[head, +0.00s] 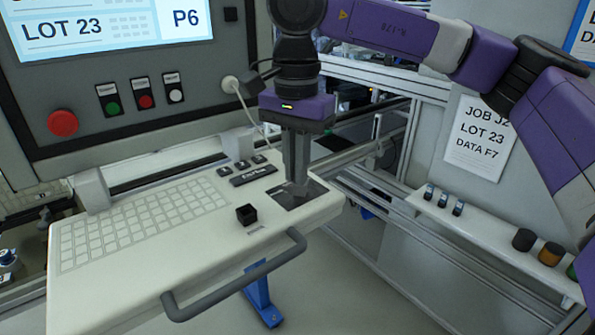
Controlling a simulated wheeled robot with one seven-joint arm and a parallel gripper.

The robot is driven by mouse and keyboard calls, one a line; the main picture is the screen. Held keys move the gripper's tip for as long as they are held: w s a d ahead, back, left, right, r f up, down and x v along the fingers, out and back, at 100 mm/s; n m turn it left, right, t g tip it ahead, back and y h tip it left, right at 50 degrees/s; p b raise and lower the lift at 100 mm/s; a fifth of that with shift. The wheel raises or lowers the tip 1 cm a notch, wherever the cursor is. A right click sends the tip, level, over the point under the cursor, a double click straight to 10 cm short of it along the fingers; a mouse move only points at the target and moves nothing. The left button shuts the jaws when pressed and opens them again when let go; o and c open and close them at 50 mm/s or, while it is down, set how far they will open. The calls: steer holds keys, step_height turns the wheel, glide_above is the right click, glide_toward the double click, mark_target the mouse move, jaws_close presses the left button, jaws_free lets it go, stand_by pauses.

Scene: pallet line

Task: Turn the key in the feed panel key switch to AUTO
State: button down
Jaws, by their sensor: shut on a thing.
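My gripper (298,188) points straight down over the right end of the white console (120,270). Its fingers are closed together at a dark square plate (280,198) set in the console top. The gripper is shut on the key. The key and switch are hidden behind or too small between the fingers, so the key's angle and any AUTO mark cannot be read.
A black square knob (247,214) and a dark labelled strip (253,175) stand left of the gripper. A grey handle bar (240,278) runs along the console's front. A red stop button (63,123) and a cable plug (230,84) sit on the screen panel behind.

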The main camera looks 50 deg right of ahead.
steer(key=m, duration=0.1)
steer(key=m+b, duration=0.1)
steer(key=m, duration=0.1)
steer(key=m+b, duration=0.1)
steer(key=m, duration=0.1)
steer(key=shift+w+d+f, duration=0.15)
steer(key=shift+w+d, duration=0.05)
steer(key=shift+w, duration=0.1)
steer(key=shift+w+m+b, duration=0.15)
steer(key=shift+m+b, duration=0.3)
steer(key=shift+m, duration=0.85)
steer(key=m+b, duration=0.1)
steer(key=m, duration=0.3)
steer(key=shift+w+d+b, duration=0.1)
steer(key=shift+d+b, duration=0.1)
steer(key=shift+b, duration=0.2)
steer(key=c, duration=2)
jaws_free()
steer(key=shift+m, duration=0.5)
steer(key=o, duration=1)
steer(key=shift+r, duration=0.25)
